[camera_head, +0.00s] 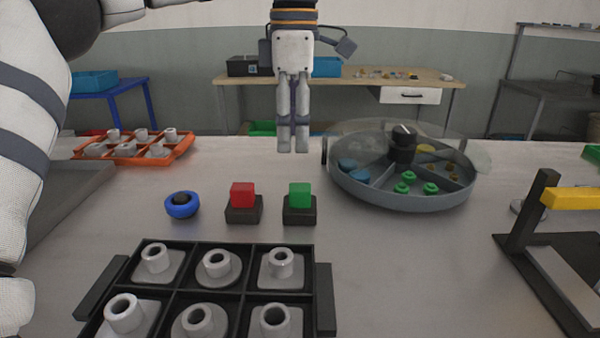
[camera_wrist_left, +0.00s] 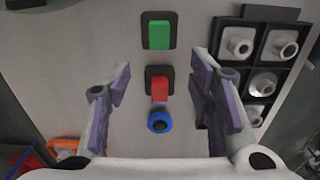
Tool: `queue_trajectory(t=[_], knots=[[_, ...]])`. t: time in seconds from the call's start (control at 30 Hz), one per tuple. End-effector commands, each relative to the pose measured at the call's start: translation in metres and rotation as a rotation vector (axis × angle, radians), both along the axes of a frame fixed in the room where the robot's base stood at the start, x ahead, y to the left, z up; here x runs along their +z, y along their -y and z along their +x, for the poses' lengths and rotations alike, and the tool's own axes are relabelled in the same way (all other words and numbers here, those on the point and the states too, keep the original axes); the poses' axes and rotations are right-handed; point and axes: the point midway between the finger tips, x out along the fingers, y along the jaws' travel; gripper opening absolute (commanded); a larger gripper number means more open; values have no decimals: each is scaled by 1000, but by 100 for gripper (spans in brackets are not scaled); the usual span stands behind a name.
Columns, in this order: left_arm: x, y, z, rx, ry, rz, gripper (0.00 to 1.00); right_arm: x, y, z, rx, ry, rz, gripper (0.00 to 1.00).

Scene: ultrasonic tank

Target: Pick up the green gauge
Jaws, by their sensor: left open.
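Several green things show, and I cannot tell by shape which is the gauge. A green block (camera_head: 300,195) sits on a dark square base in the head view; it also shows in the left wrist view (camera_wrist_left: 159,35). Small green flanged pieces (camera_head: 406,184) lie in a round divided grey dish (camera_head: 400,198). My left gripper (camera_head: 293,151) points down, open and empty, raised behind the row of blocks. In the left wrist view its fingers (camera_wrist_left: 160,85) frame the red block (camera_wrist_left: 160,90), with the green block beyond the tips. My right gripper is out of view.
A blue ring (camera_head: 182,205) and the red block (camera_head: 243,194) stand left of the green block. A black tray (camera_head: 326,300) of white flanged pieces is in front. A yellow-barred black stand (camera_head: 524,215) is at right, an orange tray (camera_head: 120,155) at back left.

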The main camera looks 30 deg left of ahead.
Motion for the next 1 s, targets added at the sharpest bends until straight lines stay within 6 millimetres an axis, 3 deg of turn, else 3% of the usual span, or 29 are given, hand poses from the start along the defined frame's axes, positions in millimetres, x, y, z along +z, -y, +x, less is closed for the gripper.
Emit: queue_trajectory(t=[0.07, 0.3, 0.7, 0.97, 1.0], knots=[[-1, 1, -1, -1, 1, -7, 48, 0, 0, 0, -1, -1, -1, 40], [-51, 1, -1, -2, 1, -9, 48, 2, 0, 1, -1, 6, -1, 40], [-114, 5, 8, -2, 1, -7, 48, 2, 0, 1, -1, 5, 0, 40], [-118, 5, 8, -1, 4, -8, 48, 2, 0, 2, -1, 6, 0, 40], [-118, 5, 8, -1, 4, -8, 39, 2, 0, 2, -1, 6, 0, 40]])
